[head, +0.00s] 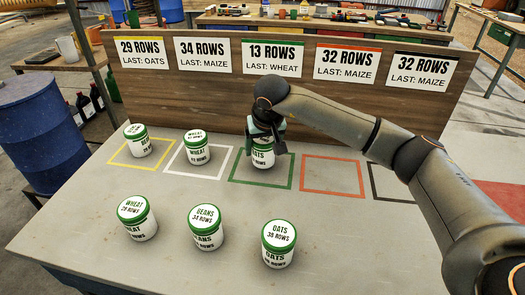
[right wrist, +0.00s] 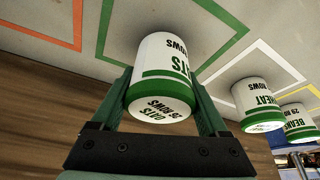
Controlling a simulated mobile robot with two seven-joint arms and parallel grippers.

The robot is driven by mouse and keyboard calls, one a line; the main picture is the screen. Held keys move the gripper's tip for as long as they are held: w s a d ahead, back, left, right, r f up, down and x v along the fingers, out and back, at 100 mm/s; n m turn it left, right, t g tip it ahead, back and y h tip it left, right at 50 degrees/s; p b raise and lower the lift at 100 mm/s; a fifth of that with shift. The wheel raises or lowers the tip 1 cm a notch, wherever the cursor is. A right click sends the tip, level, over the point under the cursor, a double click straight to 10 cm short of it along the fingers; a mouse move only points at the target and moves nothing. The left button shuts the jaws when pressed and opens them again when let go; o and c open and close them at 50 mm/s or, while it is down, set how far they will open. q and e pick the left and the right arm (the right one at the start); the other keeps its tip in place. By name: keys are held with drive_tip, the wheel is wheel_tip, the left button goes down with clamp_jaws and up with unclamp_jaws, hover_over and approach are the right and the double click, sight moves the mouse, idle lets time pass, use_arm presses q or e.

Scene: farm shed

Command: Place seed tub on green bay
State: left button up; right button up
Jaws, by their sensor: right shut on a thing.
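A white seed tub (head: 262,157) with a green band and an OATS label stands upright at the green-outlined bay (head: 282,176), the middle one of the row. My right gripper (head: 267,136) reaches down from above and is shut on this tub. In the right wrist view the same OATS tub (right wrist: 163,60) sits between my two green fingers, its lid toward the camera. Whether its base rests on the table or hangs just above it, I cannot tell. My left gripper is not in view.
A BEANS tub (head: 138,142) stands in the yellow bay, a WHEAT tub (head: 196,149) in the white bay. Three tubs, WHEAT (head: 137,220), BEANS (head: 206,230) and OATS (head: 278,246), stand in front. The orange bay (head: 332,176) is empty. A sign board (head: 180,104) rises behind.

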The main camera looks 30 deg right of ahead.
drive_tip(key=shift+f, duration=0.7)
drive_tip(key=shift+f, duration=0.1)
drive_tip(key=o, duration=1.4)
drive_tip(key=shift+r, duration=0.25)
drive_tip(key=v, duration=1.1)
drive_tip(key=shift+s+r+p, duration=0.25)
drive_tip(key=shift+r+p, duration=0.05)
drive_tip(key=shift+p, duration=0.05)
